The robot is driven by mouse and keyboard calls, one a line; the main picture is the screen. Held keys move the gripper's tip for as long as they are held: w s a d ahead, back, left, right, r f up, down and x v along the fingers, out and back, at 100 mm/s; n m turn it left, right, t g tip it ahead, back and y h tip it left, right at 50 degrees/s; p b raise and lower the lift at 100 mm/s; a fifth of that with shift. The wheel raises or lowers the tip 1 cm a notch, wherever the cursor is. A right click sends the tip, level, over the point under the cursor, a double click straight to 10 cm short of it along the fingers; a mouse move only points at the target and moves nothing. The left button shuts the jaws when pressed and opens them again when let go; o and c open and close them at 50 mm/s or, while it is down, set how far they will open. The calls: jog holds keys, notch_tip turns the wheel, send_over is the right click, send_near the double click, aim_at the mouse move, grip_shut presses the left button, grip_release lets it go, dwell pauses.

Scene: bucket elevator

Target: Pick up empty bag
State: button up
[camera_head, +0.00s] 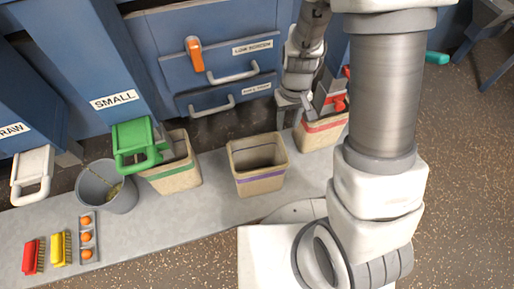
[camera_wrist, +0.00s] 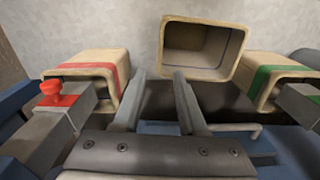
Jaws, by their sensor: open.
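An open tan bag with a purple stripe (camera_head: 258,180) stands upright on the grey shelf, in the middle of the row. Its inside looks empty. In the wrist view an open tan bag (camera_wrist: 204,72) sits ahead of and above the fingertips, its mouth facing the camera; it appears to be this same bag. My gripper (camera_head: 292,106) hangs to the right of and behind the purple-striped bag in the head view. In the wrist view my gripper (camera_wrist: 158,88) has its two fingers apart with nothing between them. The fingers are clear of the bag's rim.
A red-striped bag (camera_head: 322,136) stands right under a red-handled chute (camera_head: 332,98). A green-striped bag (camera_head: 177,178) stands left by a green chute lever (camera_head: 135,143). A grey bucket (camera_head: 107,190), brushes (camera_head: 48,252) and a tray of orange balls (camera_head: 87,238) occupy the left. Blue machinery backs the shelf.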

aim_at(282, 154)
notch_tip(282, 154, down, 13)
jog(key=b, duration=0.4)
jog(key=f+b, duration=0.2)
jog(key=f, duration=0.3)
jog(key=shift+s, duration=0.2)
jog(key=shift+r, duration=0.1)
grip_shut()
dwell(0.9)
